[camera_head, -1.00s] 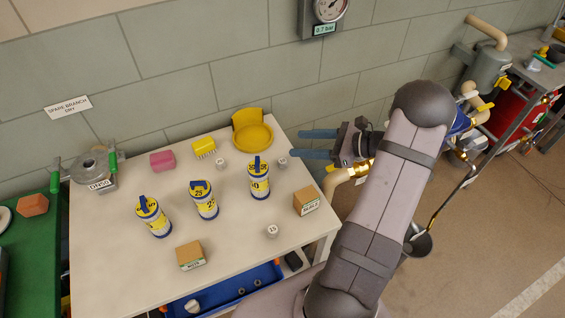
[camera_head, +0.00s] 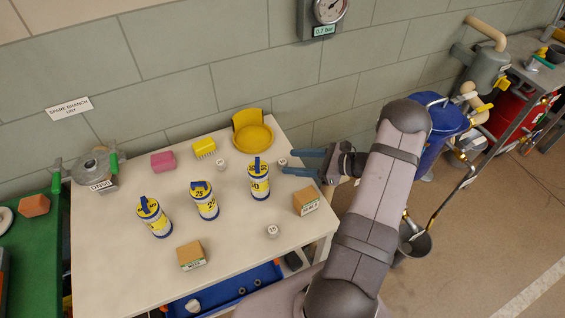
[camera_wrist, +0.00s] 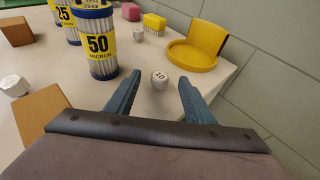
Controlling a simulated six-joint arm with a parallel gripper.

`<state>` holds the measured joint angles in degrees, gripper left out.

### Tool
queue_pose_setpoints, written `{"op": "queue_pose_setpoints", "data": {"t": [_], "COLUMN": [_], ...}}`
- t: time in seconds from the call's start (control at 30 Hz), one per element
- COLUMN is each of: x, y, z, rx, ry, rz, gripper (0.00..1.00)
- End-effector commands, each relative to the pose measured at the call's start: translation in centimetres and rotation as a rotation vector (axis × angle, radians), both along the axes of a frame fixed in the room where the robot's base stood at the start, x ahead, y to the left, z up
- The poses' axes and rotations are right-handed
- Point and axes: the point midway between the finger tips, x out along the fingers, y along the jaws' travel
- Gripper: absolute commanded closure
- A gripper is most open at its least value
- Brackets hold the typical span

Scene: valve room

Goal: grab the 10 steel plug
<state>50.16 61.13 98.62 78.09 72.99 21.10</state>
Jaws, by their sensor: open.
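The steel plug marked 10 (camera_wrist: 159,79) is a small pale grey plug standing on the bench top, number face up. In the head view the plug (camera_head: 282,162) sits near the bench's right edge, beside the yellow 50 micron canister. My gripper (camera_head: 284,161) is open with blue fingers and reaches in from the right. In the wrist view the plug shows between the two fingertips (camera_wrist: 158,80), with a gap on each side. I cannot tell the fingertips' exact height over the bench. Nothing is held.
The 50 micron canister (camera_wrist: 98,42) stands close to the left finger. A yellow dish (camera_head: 253,138) lies behind. Other plugs (camera_head: 220,165) (camera_head: 272,231) and a cardboard box (camera_head: 306,201) stand nearby. The blue barrel (camera_head: 440,135) is off the bench's right side.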

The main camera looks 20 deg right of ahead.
Motion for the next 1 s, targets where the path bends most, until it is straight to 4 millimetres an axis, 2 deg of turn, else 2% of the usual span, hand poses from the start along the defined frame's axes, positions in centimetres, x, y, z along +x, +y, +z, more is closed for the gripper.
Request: {"op": "queue_pose_setpoints", "data": {"t": [0.4, 0.73, 0.93, 1.0], "x": [2.9, 3.3, 3.3, 3.3], "y": [3.0, 3.2, 3.2, 3.2], "z": [-1.7, -2.0, -2.0, -2.0], "rx": [0.001, 0.0, 0.0, 0.0], "ry": [0.001, 0.0, 0.0, 0.0], "rz": [0.003, 0.001, 0.001, 0.001], "gripper": [0.51, 0.51, 0.98, 0.98]}}
